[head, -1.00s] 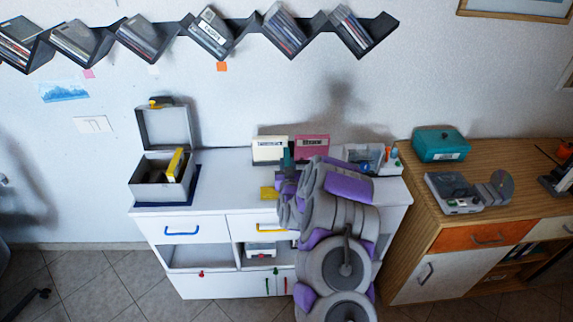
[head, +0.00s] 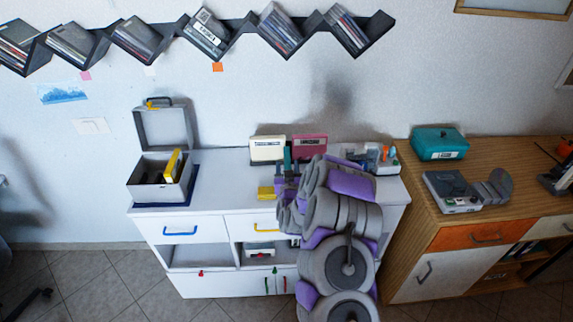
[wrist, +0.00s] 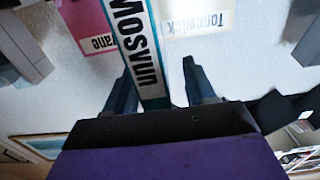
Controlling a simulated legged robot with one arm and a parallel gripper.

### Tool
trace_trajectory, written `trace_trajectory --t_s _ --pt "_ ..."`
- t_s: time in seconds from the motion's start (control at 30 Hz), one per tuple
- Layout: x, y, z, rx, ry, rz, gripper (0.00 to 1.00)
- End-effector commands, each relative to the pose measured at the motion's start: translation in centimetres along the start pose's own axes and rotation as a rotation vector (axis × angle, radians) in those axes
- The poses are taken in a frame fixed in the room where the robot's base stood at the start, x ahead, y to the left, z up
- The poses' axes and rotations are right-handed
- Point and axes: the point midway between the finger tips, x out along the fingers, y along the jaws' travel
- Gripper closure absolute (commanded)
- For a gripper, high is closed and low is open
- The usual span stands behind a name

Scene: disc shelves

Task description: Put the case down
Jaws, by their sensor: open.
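A slim case with a teal edge and a white label reading "Mosvun" (wrist: 141,50) stands between the fingers of my gripper (wrist: 158,78) in the wrist view. The fingers are apart, with a gap showing on each side of the case. In the head view the teal case (head: 287,156) is upright in front of the white and pink cases, at my gripper (head: 287,174). My arm hides the counter around its base, so I cannot tell how it rests there.
A white case (head: 267,149) and a pink case (head: 309,146) stand on the white cabinet (head: 225,180). An open grey box (head: 147,190) holds a yellow case. A clear bin stands right. Zigzag shelves (head: 243,27) hang above.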

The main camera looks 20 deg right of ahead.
Motion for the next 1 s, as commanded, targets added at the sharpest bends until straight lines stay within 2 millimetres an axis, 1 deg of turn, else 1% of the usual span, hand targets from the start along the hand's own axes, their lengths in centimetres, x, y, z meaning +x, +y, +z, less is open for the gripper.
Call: trace_trajectory --t_s 0.03,0.4,0.6,0.8,0.93,1.0 --pt "-0.8 -0.1 -0.1 0.000 -0.005 -0.001 0.45" --pt "-6.6 0.0 0.0 -0.001 -0.007 -0.001 0.45" --pt "-9.0 0.1 0.1 0.000 -0.006 0.000 0.45" --pt "-9.9 0.0 0.0 -0.001 -0.003 0.000 0.45" --pt "-10.0 -0.2 -0.1 -0.001 -0.007 -0.005 0.45" --pt "-9.9 -0.7 -0.3 0.002 -0.025 -0.021 0.45"
